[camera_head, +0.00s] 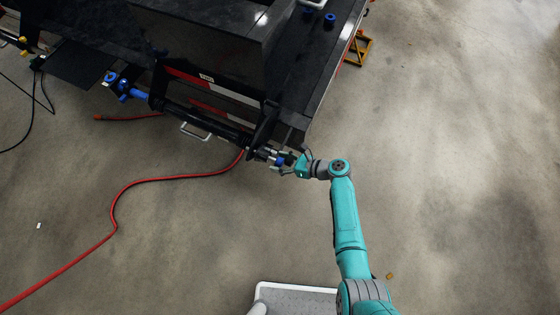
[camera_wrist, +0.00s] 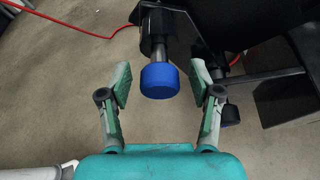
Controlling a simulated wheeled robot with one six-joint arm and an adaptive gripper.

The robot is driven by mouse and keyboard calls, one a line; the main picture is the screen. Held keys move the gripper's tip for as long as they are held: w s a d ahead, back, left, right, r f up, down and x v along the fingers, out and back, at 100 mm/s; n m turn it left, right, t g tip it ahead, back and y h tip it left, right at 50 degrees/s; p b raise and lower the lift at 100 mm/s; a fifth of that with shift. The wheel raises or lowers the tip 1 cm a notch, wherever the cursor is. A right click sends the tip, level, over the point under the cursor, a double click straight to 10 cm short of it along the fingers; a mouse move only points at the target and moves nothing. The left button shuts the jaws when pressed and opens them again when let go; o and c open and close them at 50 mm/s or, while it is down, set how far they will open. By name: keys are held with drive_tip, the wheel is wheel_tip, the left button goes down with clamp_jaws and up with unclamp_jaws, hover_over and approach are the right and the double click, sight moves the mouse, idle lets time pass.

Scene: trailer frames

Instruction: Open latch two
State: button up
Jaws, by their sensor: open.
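A blue cylindrical knob (camera_wrist: 160,80) on a short metal pin shows in the wrist view, at the end of a black fitting (camera_wrist: 157,30). I cannot tell whether this is latch two. My gripper (camera_wrist: 160,88) is open, with one finger on each side of the knob and a gap on both sides. In the head view my gripper (camera_head: 281,161) is at the near corner of the black trailer frame (camera_head: 210,122), beside a small blue part (camera_head: 288,160). The fingers partly hide this spot in the head view.
A red hose (camera_head: 150,180) lies across the floor and up to the frame. Another blue fitting (camera_head: 125,87) is on the frame's far left. Blue knobs (camera_head: 330,19) stand on the deck. A black plate (camera_wrist: 285,95) lies right of my gripper. The floor at right is mostly clear.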

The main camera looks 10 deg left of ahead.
drive_tip(key=shift+a, duration=0.1)
clamp_jaws()
drive_tip(key=shift+s+d, duration=0.25)
drive_tip(key=shift+d, duration=0.4)
drive_tip(key=shift+s+d, duration=0.2)
drive_tip(key=shift+d, duration=0.5)
drive_tip(key=shift+s+d, duration=0.25)
drive_tip(key=shift+d, duration=0.4)
unclamp_jaws()
drive_tip(key=shift+a, duration=0.1)
drive_tip(key=v, duration=1.2)
